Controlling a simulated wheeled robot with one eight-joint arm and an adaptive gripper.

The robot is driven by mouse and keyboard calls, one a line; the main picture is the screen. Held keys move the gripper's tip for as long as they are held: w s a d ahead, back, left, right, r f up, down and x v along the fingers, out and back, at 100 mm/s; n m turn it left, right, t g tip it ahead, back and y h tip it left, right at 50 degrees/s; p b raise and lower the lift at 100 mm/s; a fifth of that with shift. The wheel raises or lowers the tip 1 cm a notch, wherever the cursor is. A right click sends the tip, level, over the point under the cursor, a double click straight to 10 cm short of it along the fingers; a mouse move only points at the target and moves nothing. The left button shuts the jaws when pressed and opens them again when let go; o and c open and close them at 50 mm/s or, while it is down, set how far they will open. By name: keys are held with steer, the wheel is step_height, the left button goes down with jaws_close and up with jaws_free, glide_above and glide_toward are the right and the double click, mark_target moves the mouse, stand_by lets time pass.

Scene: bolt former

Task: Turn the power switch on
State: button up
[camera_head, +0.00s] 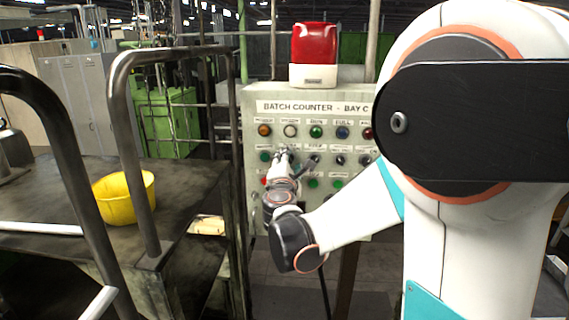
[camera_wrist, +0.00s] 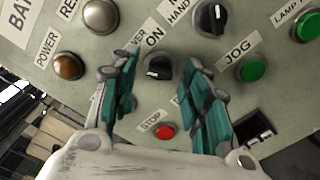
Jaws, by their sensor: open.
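The power switch (camera_wrist: 158,68) is a black rotary knob on the grey panel, with a part-hidden label ending in "WER" and the word "ON" beside it. A pale mark shows on the knob, but its exact setting is hard to tell. My gripper (camera_wrist: 164,74) is open in the wrist view, with one teal-padded finger on each side of the knob. I cannot tell whether either finger touches it. In the head view my gripper (camera_head: 283,158) is at the panel's left part and hides the switch.
The panel (camera_head: 315,107) reads "BATCH COUNTER - BAY C". An amber power lamp (camera_wrist: 67,65), a red stop button (camera_wrist: 165,131), a green jog button (camera_wrist: 252,68) and another black knob (camera_wrist: 210,18) are close by. A yellow bowl (camera_head: 124,198) and dark rails (camera_head: 117,110) stand left.

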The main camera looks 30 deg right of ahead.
jaws_close()
steer(key=shift+m, duration=0.3)
steer(key=m+b, duration=0.4)
steer(key=m, duration=0.7)
stand_by(0.4)
steer(key=shift+m, duration=0.3)
